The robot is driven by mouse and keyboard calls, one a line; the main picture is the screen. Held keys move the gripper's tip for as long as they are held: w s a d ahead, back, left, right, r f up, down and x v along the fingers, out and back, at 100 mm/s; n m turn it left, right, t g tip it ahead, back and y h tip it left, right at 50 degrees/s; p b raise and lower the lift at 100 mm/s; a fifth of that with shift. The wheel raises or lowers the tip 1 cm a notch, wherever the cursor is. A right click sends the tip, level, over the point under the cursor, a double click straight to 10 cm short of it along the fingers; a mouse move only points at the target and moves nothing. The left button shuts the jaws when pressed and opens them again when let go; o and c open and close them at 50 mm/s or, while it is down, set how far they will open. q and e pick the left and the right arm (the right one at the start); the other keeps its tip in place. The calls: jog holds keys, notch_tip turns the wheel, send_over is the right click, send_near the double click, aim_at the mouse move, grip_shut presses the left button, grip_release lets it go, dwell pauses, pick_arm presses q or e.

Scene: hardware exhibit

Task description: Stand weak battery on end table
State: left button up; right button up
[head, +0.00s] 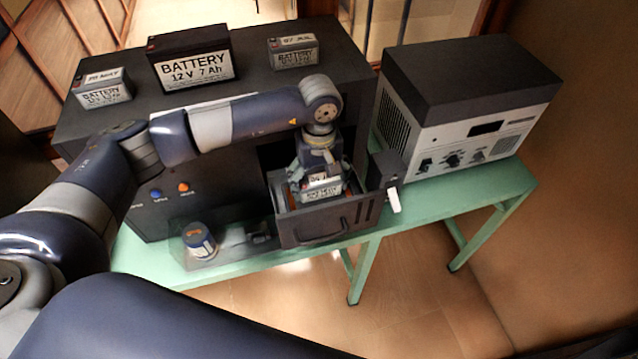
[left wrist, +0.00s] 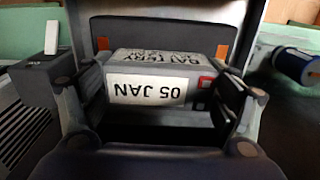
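A small grey battery (head: 322,187) is in the open dark drawer (head: 312,230) on the front of the black cabinet. In the left wrist view the battery (left wrist: 158,85) shows a white "05 JAN" label, upside down, and a red terminal patch. My left gripper (head: 318,180) reaches down over it; its fingers (left wrist: 162,75) stand on both sides, very close. I cannot tell whether they press on it. Its underside is hidden. The green table (head: 430,205) carries the cabinet. My right gripper is not in view.
On the black cabinet (head: 255,95) stand a large battery (head: 192,62), a small left battery (head: 102,90) and a small right battery (head: 293,52). A power unit (head: 465,110) fills the table's right.

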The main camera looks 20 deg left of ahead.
pick_arm(q)
jog(key=shift+c, duration=1.1)
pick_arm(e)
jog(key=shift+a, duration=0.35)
